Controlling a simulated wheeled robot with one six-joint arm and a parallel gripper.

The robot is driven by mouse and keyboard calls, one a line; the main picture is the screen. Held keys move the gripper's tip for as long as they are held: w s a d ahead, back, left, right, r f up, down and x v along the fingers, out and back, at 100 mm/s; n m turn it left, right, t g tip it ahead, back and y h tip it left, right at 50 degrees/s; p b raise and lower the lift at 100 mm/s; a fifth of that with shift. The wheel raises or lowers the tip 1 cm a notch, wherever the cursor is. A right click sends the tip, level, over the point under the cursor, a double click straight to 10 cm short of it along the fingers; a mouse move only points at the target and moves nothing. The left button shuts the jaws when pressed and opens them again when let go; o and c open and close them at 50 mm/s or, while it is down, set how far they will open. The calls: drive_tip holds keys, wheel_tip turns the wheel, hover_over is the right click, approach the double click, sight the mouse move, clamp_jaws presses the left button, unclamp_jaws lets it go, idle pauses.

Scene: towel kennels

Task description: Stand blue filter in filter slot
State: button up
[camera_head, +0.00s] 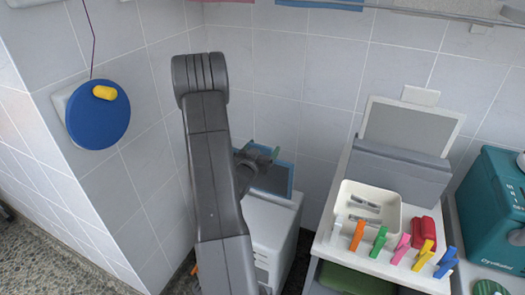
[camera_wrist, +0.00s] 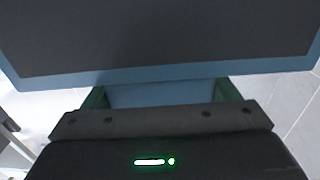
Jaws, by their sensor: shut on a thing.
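The blue filter (camera_head: 272,179) is a flat dark panel with a light blue frame, seen tilted beside my arm. I cannot tell which opening is the filter slot.
A white cabinet (camera_head: 270,222) stands below the filter. The counter to the right holds a cream tray (camera_head: 367,210), a red object (camera_head: 424,232) and several coloured clips. A teal machine (camera_head: 492,205) is at far right. A blue disc (camera_head: 97,120) hangs on the left wall.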

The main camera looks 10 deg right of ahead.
idle(0.4)
drive_tip(key=shift+f+b, duration=1.5)
drive_tip(key=shift+b, duration=0.35)
drive_tip(key=shift+f+b, duration=1)
drive_tip(key=shift+b, duration=0.1)
drive_tip(key=shift+f, duration=0.1)
